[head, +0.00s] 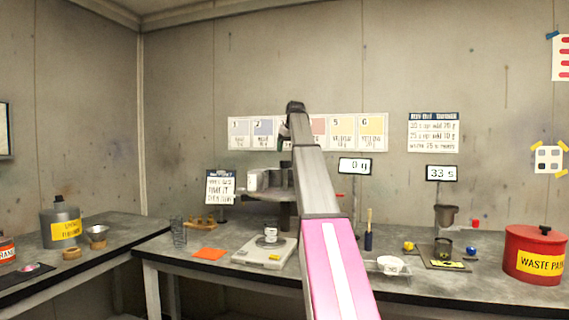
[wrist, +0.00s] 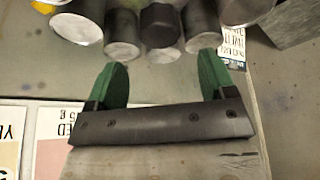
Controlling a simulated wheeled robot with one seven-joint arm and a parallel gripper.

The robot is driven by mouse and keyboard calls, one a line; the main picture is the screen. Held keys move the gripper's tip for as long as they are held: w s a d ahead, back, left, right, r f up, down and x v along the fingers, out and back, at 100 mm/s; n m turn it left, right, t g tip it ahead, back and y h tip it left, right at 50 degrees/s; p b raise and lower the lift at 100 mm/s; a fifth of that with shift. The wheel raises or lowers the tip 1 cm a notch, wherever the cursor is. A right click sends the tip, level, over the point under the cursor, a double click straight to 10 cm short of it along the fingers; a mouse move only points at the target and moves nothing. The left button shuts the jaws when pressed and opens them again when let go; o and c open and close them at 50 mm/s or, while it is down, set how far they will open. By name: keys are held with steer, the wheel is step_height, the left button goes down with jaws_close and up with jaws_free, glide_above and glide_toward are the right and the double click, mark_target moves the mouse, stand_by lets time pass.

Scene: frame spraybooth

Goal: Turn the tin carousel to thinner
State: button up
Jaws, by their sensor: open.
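The tin carousel (head: 252,194) stands on the back bench in the head view, a dark round tier with tins on it, partly hidden by my arm. A pale tin (head: 253,179) shows at its left side. In the wrist view several grey tins (wrist: 122,32) and one darker, faceted piece (wrist: 160,25) crowd the top edge. No label naming thinner is readable. My gripper (wrist: 163,75) has two green fingers spread apart with nothing between them. The fingertips appear just short of the tins; contact cannot be told.
Numbered colour cards (head: 252,133) hang on the wall behind. A scale (head: 264,252) with a small tin stands in front of the carousel. A sign (head: 220,187) stands left of it. A red waste can (head: 535,255) is far right.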

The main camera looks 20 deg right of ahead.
steer(key=x, duration=0.7)
steer(key=shift+f, duration=0.15)
steer(key=c, duration=1.3)
steer(key=shift+w, duration=0.1)
